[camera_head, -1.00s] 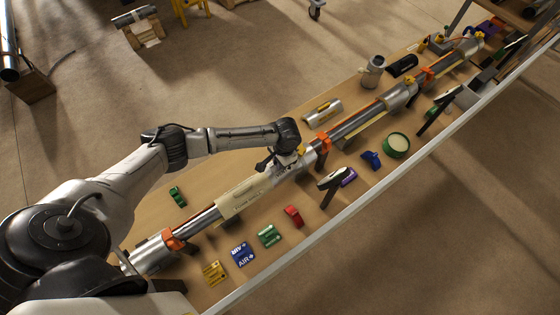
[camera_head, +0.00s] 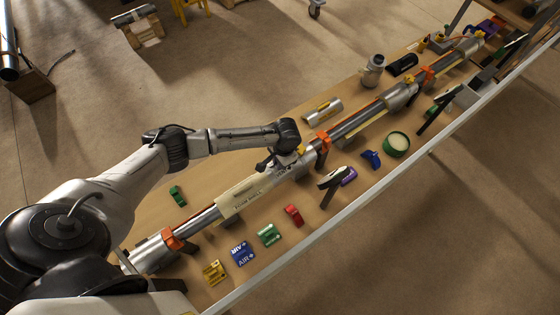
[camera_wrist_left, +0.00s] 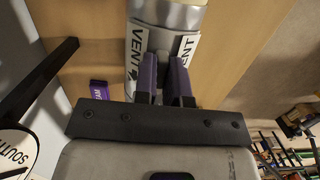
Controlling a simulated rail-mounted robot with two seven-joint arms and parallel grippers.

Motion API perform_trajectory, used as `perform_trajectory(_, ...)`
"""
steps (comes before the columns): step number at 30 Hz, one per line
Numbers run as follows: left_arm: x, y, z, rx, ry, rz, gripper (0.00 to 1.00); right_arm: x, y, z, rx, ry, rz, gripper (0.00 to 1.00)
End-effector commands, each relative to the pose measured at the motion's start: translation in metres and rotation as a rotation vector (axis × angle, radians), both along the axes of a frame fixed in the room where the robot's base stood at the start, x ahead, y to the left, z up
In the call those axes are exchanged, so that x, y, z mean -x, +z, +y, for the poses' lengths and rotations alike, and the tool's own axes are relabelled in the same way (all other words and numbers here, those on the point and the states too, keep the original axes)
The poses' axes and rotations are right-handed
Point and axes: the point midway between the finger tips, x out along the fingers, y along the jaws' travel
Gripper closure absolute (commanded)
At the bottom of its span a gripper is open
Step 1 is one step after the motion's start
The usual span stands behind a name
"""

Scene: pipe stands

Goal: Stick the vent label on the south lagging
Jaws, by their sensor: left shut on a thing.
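My left gripper (camera_head: 286,164) is over the long pipe run, just right of a cream pipe covering (camera_head: 243,197). In the left wrist view its two dark fingers (camera_wrist_left: 167,82) are shut on the white vent label. The label's two flaps, reading VENT with arrows, show on either side of the fingers: left flap (camera_wrist_left: 138,50), right flap (camera_wrist_left: 187,48). The label lies at a silver-ended covering (camera_wrist_left: 168,14); whether it touches is hidden. A sign reading SOUTH (camera_wrist_left: 16,155) stands to the left in that view. My right gripper is not in view.
Orange clamps (camera_head: 322,142) hold the pipe. Green (camera_head: 269,235), red (camera_head: 293,215), blue (camera_head: 242,254) and yellow (camera_head: 214,272) pieces lie along the bench's front. A round green-rimmed tub (camera_head: 397,145) and a loose silver half-shell (camera_head: 323,111) are farther right.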

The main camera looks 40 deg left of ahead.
Motion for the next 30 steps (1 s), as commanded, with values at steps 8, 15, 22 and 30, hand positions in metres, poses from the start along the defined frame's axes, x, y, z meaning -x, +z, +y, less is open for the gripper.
perform_trajectory(8, 0.0008, -0.0014, 0.0004, -0.001, 0.000, 0.001, 1.00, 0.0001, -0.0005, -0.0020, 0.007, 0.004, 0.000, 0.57)
perform_trajectory(15, 0.0009, -0.0017, 0.0005, -0.001, 0.000, 0.002, 0.85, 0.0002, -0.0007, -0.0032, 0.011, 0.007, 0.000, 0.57)
perform_trajectory(22, 0.0009, -0.0016, 0.0003, -0.001, 0.000, 0.002, 0.63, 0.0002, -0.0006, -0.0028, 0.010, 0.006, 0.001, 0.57)
perform_trajectory(30, 0.0005, -0.0005, 0.0002, -0.001, 0.000, 0.001, 0.59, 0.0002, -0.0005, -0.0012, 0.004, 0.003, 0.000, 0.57)
